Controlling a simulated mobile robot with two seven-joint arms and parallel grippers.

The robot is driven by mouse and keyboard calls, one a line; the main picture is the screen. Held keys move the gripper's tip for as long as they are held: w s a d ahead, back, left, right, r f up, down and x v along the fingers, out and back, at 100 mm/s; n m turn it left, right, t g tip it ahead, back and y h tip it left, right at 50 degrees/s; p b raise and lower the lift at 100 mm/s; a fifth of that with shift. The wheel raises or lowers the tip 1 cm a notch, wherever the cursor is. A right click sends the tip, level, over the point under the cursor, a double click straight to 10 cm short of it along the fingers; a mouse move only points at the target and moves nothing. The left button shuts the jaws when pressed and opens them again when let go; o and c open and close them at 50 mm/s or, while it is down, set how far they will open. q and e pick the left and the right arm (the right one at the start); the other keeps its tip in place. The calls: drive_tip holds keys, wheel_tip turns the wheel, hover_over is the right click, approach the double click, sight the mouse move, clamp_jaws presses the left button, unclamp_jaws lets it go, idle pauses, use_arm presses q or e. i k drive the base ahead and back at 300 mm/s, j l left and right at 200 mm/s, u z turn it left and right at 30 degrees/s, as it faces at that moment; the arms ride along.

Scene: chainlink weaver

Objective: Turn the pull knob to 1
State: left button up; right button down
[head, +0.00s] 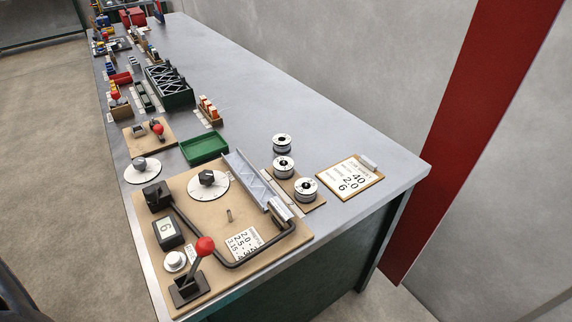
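A board (226,217) at the near end of the bench carries several controls. On it, a black knob (207,178) sits on a white round dial (221,190). A pale round knob (175,260) sits near the board's left edge beside a small label. A second white dial (142,175) with a grey knob lies on the bench just beyond the board. The markings are too small to read, and I cannot tell which is the pull knob or where it points. Neither gripper is in view.
A red-ball lever (205,246), a counter showing 6 (167,232) and a bent black tube (240,264) crowd the board. White-topped spools (305,189) and a card reading 40, 2.0, 6 (350,178) stand right. A green tray (205,148) lies beyond.

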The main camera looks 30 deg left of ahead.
sight(206, 177)
drive_tip(key=u, duration=1.45)
